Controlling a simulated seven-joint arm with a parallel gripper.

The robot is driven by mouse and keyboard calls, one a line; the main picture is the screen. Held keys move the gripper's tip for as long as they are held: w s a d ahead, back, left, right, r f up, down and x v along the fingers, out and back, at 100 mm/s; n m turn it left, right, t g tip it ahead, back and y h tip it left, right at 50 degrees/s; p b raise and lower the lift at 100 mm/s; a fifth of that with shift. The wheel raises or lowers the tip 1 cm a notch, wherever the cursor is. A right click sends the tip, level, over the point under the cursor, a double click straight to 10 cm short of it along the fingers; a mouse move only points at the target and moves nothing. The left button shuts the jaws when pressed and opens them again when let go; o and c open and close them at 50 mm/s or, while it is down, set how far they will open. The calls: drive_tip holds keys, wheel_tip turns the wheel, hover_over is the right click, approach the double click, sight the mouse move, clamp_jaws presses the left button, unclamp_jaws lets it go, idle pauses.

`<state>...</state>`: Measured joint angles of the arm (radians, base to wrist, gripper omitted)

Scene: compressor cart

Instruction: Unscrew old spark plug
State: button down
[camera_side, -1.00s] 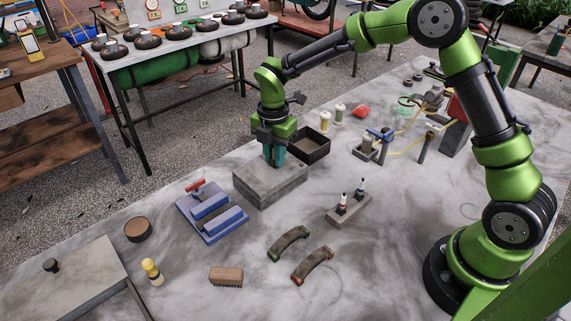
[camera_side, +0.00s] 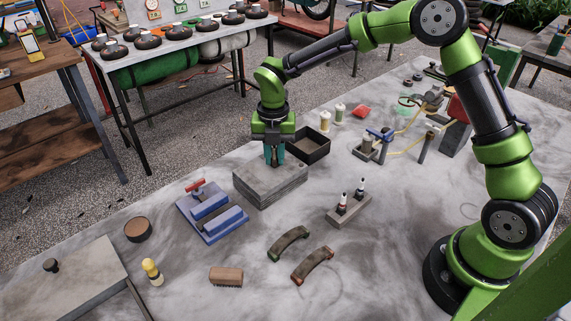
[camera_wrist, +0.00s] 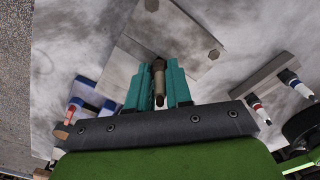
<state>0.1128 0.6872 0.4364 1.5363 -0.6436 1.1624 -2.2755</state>
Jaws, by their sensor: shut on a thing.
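The old spark plug (camera_wrist: 158,82), a brownish-grey slim part, stands between the teal fingers of my gripper (camera_wrist: 158,92) in the wrist view. My gripper is shut on it. In the side view my gripper (camera_side: 274,157) points down at the top of the grey finned block (camera_side: 270,187), and the plug is mostly hidden by the fingers. The block's pale top (camera_wrist: 190,45) also shows in the wrist view, with bolt heads at its corners. I cannot tell how deep the plug sits. Two white-tipped plugs (camera_side: 342,202) (camera_side: 361,187) stand upright in a small grey holder (camera_side: 346,213).
A dark open tray (camera_side: 318,154) stands just behind and right of the block. A blue vise (camera_side: 211,214) with a red handle is at the left front. Two curved pieces (camera_side: 289,243) (camera_side: 313,265) and a brush (camera_side: 226,276) lie in front. Tabletop between them is clear.

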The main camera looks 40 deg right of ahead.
drive_tip(key=n, duration=0.4)
drive_tip(key=shift+n, duration=0.3)
drive_tip(key=n, duration=0.4)
drive_tip(key=shift+n, duration=0.3)
drive_tip(key=c, duration=1.2)
unclamp_jaws()
